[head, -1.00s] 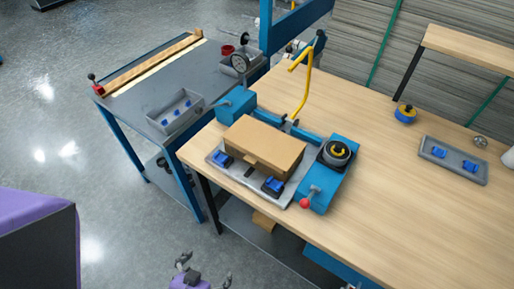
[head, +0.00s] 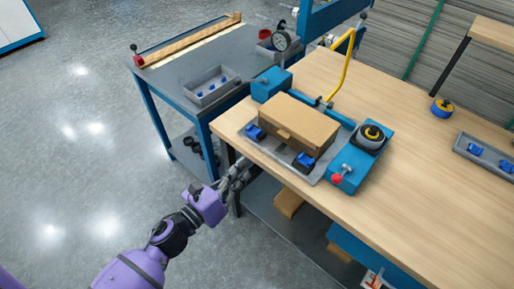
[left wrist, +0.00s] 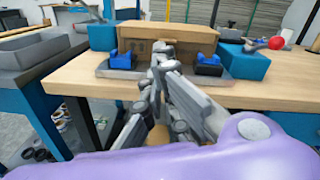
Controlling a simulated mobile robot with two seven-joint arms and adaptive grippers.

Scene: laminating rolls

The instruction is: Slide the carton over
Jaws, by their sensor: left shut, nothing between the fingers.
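A brown cardboard carton (head: 299,124) sits on a grey plate (head: 260,145) near the left front edge of the wooden table. Two blue blocks stand on the plate in front of it. The carton also shows in the left wrist view (left wrist: 190,36), partly hidden by my fingers. My left gripper (head: 240,170) is shut and empty, in front of the table edge, apart from the carton in the head view. Its fingers also show in the left wrist view (left wrist: 162,52), pointing toward the carton's front. My right gripper is not in view.
A blue fixture with a dial and red knob (head: 337,178) stands right of the carton. A yellow bent handle (head: 345,65) rises behind it. A grey table (head: 190,65) with a tray (head: 212,90) stands at the left. Open table surface lies right (head: 430,170).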

